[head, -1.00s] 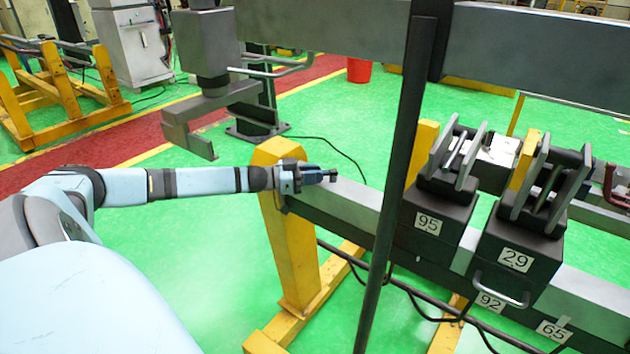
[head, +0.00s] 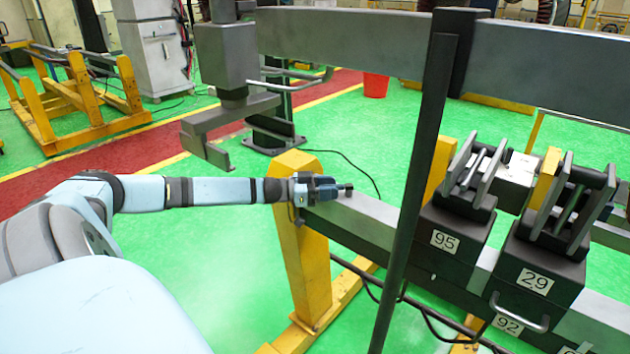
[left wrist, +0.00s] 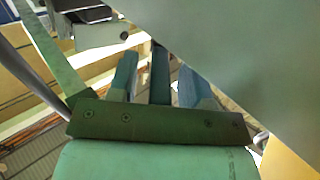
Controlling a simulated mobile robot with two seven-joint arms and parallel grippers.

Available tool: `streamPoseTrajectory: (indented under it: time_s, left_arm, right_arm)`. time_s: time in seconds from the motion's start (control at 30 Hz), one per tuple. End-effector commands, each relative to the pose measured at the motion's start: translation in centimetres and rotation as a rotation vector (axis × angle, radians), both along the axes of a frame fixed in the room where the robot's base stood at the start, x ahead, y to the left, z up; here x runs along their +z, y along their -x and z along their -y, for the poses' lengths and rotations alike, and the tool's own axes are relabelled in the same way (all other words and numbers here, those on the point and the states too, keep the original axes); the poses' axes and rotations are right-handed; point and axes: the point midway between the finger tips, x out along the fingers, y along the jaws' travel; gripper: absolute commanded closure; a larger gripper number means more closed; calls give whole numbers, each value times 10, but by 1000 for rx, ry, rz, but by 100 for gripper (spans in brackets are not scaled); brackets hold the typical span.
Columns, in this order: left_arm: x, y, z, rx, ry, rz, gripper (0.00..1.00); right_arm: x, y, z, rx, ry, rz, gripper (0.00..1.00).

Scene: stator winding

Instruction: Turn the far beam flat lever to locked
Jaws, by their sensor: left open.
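My left gripper (head: 335,188) reaches in from the left, just above the near-left end of the grey beam (head: 365,228) on the yellow stand. It is open. In the left wrist view its two blue fingers (left wrist: 158,82) stand apart, with a narrow dark flat piece (left wrist: 160,75) between them. This may be the flat lever, but I cannot tell whether it touches either finger. In the head view a small dark tip (head: 346,187) shows just past the gripper. The lever's lock position cannot be read. My right gripper is not in view.
A dark upright post (head: 415,190) stands right of the gripper. Clamp blocks marked 95 (head: 452,228) and 29 (head: 535,270) sit further right. A grey hanging hook-shaped fixture (head: 225,125) is behind my forearm. Green floor lies open left of the yellow stand (head: 305,262).

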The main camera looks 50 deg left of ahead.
Motion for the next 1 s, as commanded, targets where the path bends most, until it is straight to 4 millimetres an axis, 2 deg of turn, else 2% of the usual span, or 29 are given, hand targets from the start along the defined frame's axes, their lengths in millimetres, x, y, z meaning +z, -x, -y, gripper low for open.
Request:
streamPoseTrajectory:
  time_s: [0.4,0.7,1.0]
  left_arm:
    - [-2,46,-32,0,-3,-6,55]
    - [0,82,-57,0,-3,-8,55]
    - [1,107,-74,0,-1,-3,55]
  right_arm:
    - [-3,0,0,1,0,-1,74]
    - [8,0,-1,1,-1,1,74]
    - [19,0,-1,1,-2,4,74]
